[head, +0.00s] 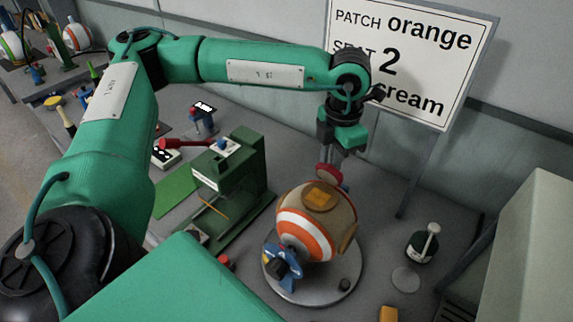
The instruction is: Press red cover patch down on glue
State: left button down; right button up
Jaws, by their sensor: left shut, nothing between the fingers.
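A ball (312,240) with tan, white and orange bands sits on a round grey base (336,284). An orange-brown patch (320,196) lies on its top, and a tan disc (348,238) shows on its right side. A red round piece (328,176) shows at the ball's upper back edge; its lower part is hidden by the ball. My left gripper (340,160) is shut and empty, pointing down just above the red piece. I cannot tell whether they touch. No glue can be made out. My right gripper is out of view.
A green press (256,160) with a red lever (182,143) stands left of the ball. A sign (440,60), partly hidden, reads "PATCH orange", "2" and "cream". Clear tabletop lies between ball and pot.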

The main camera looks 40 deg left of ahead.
pick_arm(q)
jog(key=shift+s+d+r+b, duration=0.1)
jog(key=shift+s+r+b, duration=0.1)
jog(key=shift+s, duration=0.65)
jog(key=shift+s+a+r+b, duration=0.1)
jog(key=shift+s+b, duration=0.15)
jog(key=shift+s, duration=0.55)
jog(key=shift+s+d+r+b, duration=0.1)
jog(key=shift+s+b, duration=0.1)
jog(key=shift+s, duration=0.65)
jog(key=shift+s+f+b, duration=0.1)
jog(key=shift+f+b, duration=1.25)
jog(key=shift+b, duration=0.1)
notch_tip(320, 180, up, 9)
jog(key=p, duration=0.3)
jog(key=shift+p, duration=0.3)
